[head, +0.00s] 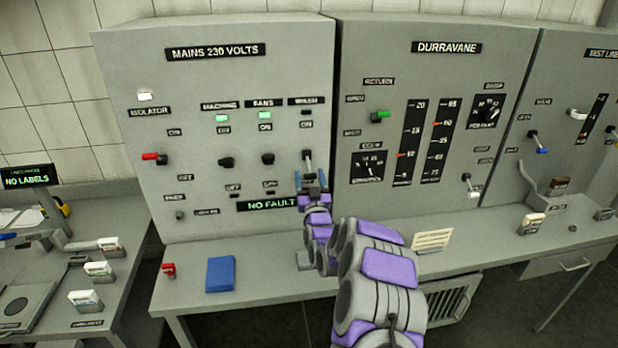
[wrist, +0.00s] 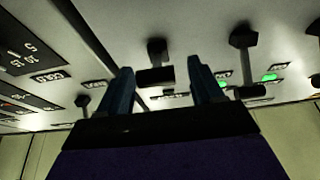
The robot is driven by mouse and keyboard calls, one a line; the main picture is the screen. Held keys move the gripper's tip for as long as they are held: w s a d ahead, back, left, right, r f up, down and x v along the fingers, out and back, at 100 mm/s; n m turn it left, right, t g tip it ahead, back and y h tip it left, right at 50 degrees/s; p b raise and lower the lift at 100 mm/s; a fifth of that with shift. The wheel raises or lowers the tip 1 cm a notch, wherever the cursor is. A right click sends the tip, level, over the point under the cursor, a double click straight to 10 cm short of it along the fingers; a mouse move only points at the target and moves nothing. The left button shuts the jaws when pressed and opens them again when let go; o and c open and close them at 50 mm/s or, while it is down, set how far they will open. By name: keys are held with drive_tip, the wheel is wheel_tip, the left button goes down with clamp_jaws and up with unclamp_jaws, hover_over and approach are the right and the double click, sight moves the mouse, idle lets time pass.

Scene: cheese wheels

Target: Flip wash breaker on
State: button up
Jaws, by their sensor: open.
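The wash breaker (head: 307,156) is a small black lever at the right of the grey mains panel (head: 200,180) in the head view. The lamp (head: 306,112) above it is dark. My gripper (head: 311,183) is just below and in front of this lever and hides part of it. In the wrist view my gripper (wrist: 161,68) has its two blue fingers apart, with the dark wash breaker (wrist: 155,74) showing between them. Whether a finger touches it cannot be told. The machine breaker (head: 227,162) and fans breaker (head: 267,158) have lit green lamps above them.
The fans breaker sits close left of my gripper. A red isolator handle (head: 155,158) is farther left. The Durravane panel (head: 425,150) adjoins on the right. A blue block (head: 220,275) lies on the bench below. A NO FAULT display (head: 266,205) is lit.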

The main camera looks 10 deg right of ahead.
drive_tip(key=shift+w+d+r, duration=0.1)
drive_tip(key=shift+w+d, duration=0.05)
drive_tip(key=shift+w, duration=0.2)
drive_tip(key=shift+c, duration=0.4)
clamp_jaws()
